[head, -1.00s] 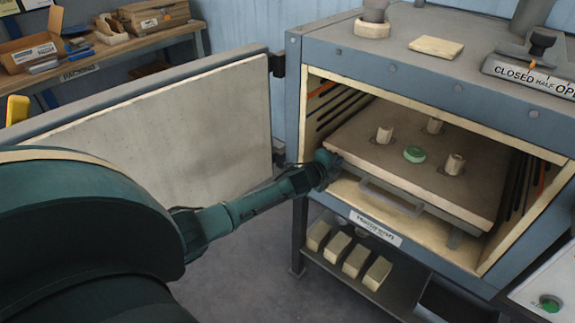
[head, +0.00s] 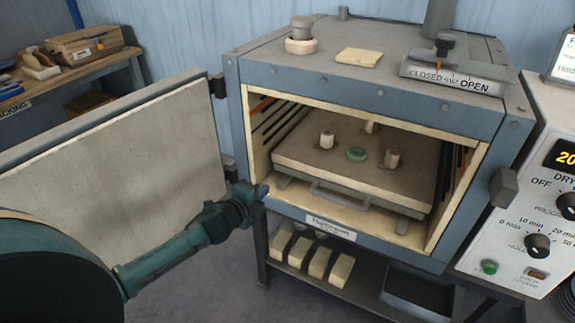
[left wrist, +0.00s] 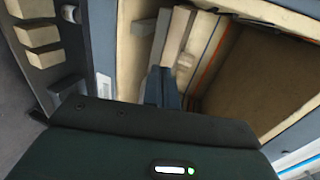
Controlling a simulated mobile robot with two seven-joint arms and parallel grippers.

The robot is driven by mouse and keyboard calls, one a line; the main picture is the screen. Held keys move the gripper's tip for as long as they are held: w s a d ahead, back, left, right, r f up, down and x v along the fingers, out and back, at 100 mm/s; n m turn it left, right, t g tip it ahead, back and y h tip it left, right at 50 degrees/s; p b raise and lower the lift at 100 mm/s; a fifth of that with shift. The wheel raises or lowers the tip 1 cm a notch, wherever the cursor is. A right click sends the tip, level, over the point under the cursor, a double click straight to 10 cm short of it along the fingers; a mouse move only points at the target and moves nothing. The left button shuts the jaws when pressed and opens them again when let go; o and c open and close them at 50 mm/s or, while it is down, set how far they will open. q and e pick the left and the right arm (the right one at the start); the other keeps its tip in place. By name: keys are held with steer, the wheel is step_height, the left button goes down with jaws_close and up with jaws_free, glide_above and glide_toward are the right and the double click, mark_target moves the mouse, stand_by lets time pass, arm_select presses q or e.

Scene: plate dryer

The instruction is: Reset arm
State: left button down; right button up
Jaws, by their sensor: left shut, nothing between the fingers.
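My left arm comes in from the left in the head view, and its gripper (head: 252,194) is at the left front edge of the open kiln-like dryer (head: 300,219). The gripper is shut and empty. In the left wrist view the shut fingers (left wrist: 163,86) point toward the dryer's opening. The tray is apart from the gripper in the head view. My right gripper is not in view.
The dryer door (head: 110,165) stands open at the left, behind my arm. Pale blocks (head: 320,262) lie on a shelf below the dryer. A control panel (head: 535,195) with dials is at the right. A packing bench (head: 70,85) is at the back left.

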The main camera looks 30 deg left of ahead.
arm_select(q)
steer(key=s+d+f+n+g+h+p, duration=0.1)
steer(key=s+d+n+g+p, duration=0.1)
steer(key=s+d+n, duration=0.5)
steer(key=s+d+f+n+g+h+p, duration=0.1)
steer(key=s+d+n, duration=0.7)
steer(key=s, duration=1)
steer(key=d+f+p, duration=0.1)
steer(key=d, duration=0.3)
steer(key=shift+s+g+h, duration=0.3)
steer(key=shift+g+h, duration=0.1)
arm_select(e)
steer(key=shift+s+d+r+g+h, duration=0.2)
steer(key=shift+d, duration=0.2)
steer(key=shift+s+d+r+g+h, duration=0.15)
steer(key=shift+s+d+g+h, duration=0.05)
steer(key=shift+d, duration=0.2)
arm_select(q)
steer(key=shift+a+f, duration=0.1)
